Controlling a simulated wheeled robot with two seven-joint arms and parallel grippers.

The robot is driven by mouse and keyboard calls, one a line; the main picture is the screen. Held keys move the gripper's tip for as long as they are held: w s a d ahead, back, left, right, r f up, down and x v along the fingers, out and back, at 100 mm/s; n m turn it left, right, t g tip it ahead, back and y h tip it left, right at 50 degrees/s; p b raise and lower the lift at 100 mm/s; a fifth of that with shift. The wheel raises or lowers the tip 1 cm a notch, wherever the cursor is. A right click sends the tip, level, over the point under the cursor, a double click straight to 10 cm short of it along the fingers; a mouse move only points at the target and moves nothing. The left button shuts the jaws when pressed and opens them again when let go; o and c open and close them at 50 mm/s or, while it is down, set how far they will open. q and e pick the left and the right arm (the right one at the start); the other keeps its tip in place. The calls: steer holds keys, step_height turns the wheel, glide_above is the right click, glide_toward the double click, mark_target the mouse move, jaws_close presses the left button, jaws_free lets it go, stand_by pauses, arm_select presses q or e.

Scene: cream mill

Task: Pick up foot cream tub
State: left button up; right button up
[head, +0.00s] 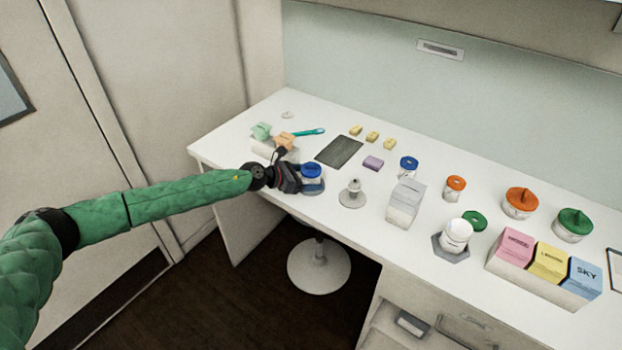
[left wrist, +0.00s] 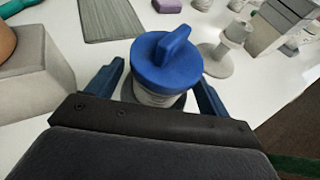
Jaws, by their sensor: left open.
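A tub with a blue lid (head: 311,171) stands upright near the front edge of the white table, on a dark blue-grey base. Its lid with a raised grip (left wrist: 165,62) fills the middle of the left wrist view. No label is readable, so I cannot tell from print whether it is the foot cream. My left gripper (head: 298,178) is at this tub, its jaws open. In the left wrist view the two blue fingers (left wrist: 158,92) stand on either side of the tub, apart from its lid; the lower tub is partly hidden. My right gripper is not in view.
A white spindle stand (head: 352,194) is close right of the tub. Further right are a grey-white box (head: 405,203), a white jar (head: 456,235), an orange-lidded tub (head: 454,188) and pink, yellow and blue boxes (head: 548,262). A dark mat (head: 339,151) lies behind.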

arm_select(q)
steer(key=c, duration=1.3)
steer(key=shift+r, duration=0.1)
